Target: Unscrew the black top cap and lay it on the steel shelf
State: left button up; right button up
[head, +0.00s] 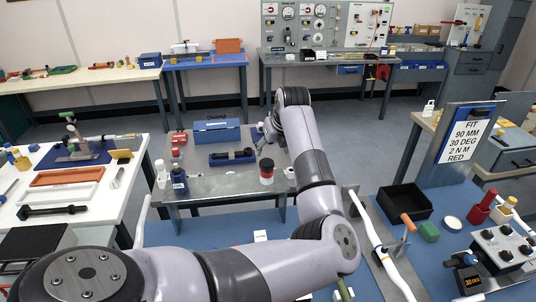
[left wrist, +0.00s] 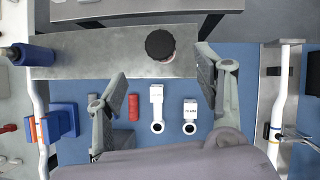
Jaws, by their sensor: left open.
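The black top cap (left wrist: 160,44) is a round ribbed cap on a jar. In the head view the black cap (head: 266,163) tops the red and white jar (head: 267,178), which stands upright on the steel shelf (head: 215,187). The bare steel shelf (left wrist: 100,52) also shows in the left wrist view. My left gripper (head: 267,131) hangs over the shelf's far right side. In the left wrist view its fingers (left wrist: 160,82) are spread wide and empty, with the cap between and beyond their tips, apart from both. My right gripper is not in view.
A blue bottle (head: 179,180), a black clamp-like part (head: 232,157) and a blue box (head: 217,131) share the shelf. A red cylinder (left wrist: 133,107) and white fittings (left wrist: 157,108) lie on the blue mat. A black bin (head: 404,204) stands at right. The shelf's front middle is clear.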

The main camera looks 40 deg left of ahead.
aim_at(267, 161)
pick_arm(q)
jog(key=p+x, duration=0.3)
jog(key=x, duration=0.5)
jog(key=shift+a+f, duration=0.15)
jog(key=shift+f, duration=0.1)
jog(key=shift+w+a+f, duration=0.2)
jog(key=shift+a+f, duration=0.05)
jog(key=shift+f, duration=0.3)
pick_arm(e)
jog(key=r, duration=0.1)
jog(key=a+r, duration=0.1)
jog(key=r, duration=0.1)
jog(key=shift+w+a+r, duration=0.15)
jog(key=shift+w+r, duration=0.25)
pick_arm(q)
jog(key=shift+d+r, duration=0.1)
jog(key=shift+c, duration=0.6)
